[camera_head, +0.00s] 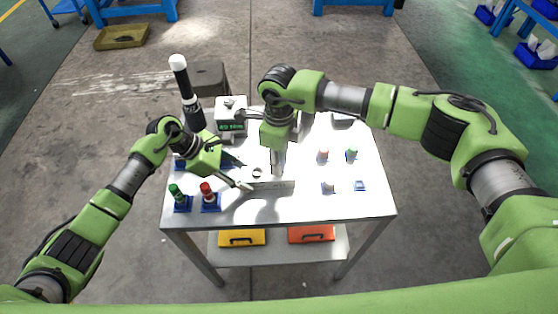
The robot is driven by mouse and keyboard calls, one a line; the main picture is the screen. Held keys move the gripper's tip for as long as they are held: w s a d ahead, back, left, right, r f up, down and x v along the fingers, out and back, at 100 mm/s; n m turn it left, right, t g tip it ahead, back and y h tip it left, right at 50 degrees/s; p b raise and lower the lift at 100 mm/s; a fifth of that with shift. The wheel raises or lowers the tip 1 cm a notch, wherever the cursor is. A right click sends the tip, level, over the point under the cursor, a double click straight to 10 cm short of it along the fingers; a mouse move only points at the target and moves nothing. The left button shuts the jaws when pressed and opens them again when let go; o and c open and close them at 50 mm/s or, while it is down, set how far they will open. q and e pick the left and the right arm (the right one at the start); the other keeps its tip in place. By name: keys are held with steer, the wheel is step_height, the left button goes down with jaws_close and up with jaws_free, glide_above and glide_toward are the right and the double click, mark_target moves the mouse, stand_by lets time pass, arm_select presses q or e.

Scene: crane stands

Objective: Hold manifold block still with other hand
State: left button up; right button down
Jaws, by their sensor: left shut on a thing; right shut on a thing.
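The pale manifold block (275,188) lies near the front middle of the white table, with a round dark-rimmed opening in its top. My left gripper (246,186) reaches in from the left and is shut on the left end of the block. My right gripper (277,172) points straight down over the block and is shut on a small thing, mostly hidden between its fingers. I cannot tell what that thing is, or whether it touches the block.
A red-topped part (207,193) and a green-topped part (176,193) stand in blue holders at front left. Small parts, one red-topped (323,154) and one green-topped (351,152), stand at right. A device with a green display (231,127) is behind.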

steer(key=m, duration=0.5)
stand_by(0.4)
steer(key=m, duration=0.5)
steer(key=c, duration=1.7)
jaws_free()
steer(key=shift+c, duration=0.9)
